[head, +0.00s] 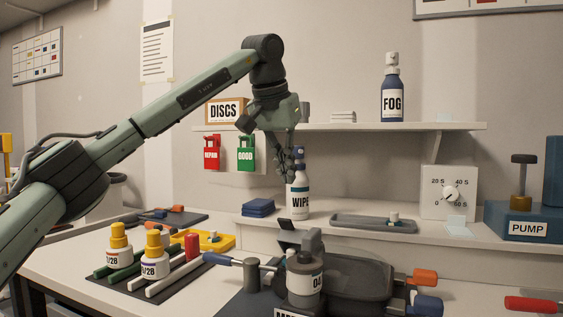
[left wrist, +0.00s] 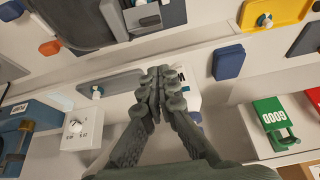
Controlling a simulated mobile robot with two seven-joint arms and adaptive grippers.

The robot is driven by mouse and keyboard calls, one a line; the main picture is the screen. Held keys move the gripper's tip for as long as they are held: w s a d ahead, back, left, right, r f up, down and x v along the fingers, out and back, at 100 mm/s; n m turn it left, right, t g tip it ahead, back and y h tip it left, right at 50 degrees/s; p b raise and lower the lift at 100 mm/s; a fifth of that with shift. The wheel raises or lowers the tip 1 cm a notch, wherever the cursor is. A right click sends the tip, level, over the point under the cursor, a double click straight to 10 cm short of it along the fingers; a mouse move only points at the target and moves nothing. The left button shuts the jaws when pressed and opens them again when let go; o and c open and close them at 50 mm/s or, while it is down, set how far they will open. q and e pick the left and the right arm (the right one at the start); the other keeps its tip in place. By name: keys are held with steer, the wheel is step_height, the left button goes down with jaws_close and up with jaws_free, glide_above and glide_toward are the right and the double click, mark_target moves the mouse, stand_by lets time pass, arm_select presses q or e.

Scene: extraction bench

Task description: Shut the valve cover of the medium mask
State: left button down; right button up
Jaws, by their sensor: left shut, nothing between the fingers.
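A dark grey mask-like body (head: 365,275) lies at the front of the bench, beside a label starting "ME" (head: 288,313). A grey bottle-like part (head: 305,280) stands at its left side, and a small dark flap (head: 288,226) stands tilted up behind it. I cannot tell for certain whether this flap is the valve cover. The dark body also shows at the top left of the left wrist view (left wrist: 75,20). My left gripper (head: 289,178) is shut and empty, pointing down before the wipe bottle (head: 300,200), above and behind the mask. Its fingertips meet in the left wrist view (left wrist: 162,78).
Yellow-capped bottles (head: 119,250) stand at left near a yellow tray (head: 218,241). A grey tray (head: 372,224), blue cloths (head: 258,207) and a timer (head: 449,193) are on the low ledge. A pump (head: 522,220) stands right. An upper shelf (head: 400,127) runs close behind my gripper.

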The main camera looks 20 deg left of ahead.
mark_target(293, 237)
arm_select(q)
steer(key=x, duration=0.5)
steer(key=shift+s+a+f, duration=0.1)
steer(key=shift+f, duration=0.2)
steer(key=shift+s+a+f, duration=0.1)
steer(key=shift+s+f, duration=0.55)
steer(key=shift+s, duration=0.3)
steer(key=shift+s+f, duration=0.35)
steer(key=shift+s, duration=0.1)
arm_select(e)
steer(key=shift+w+a+r, duration=0.1)
steer(key=shift+w+r, duration=0.15)
steer(key=shift+r, duration=0.25)
steer(key=shift+w+a+r, duration=0.1)
steer(key=shift+w+r, duration=0.15)
steer(key=shift+r, duration=0.2)
arm_select(q)
steer(key=shift+b, duration=0.4)
arm_select(e)
steer(key=shift+s+f, duration=0.1)
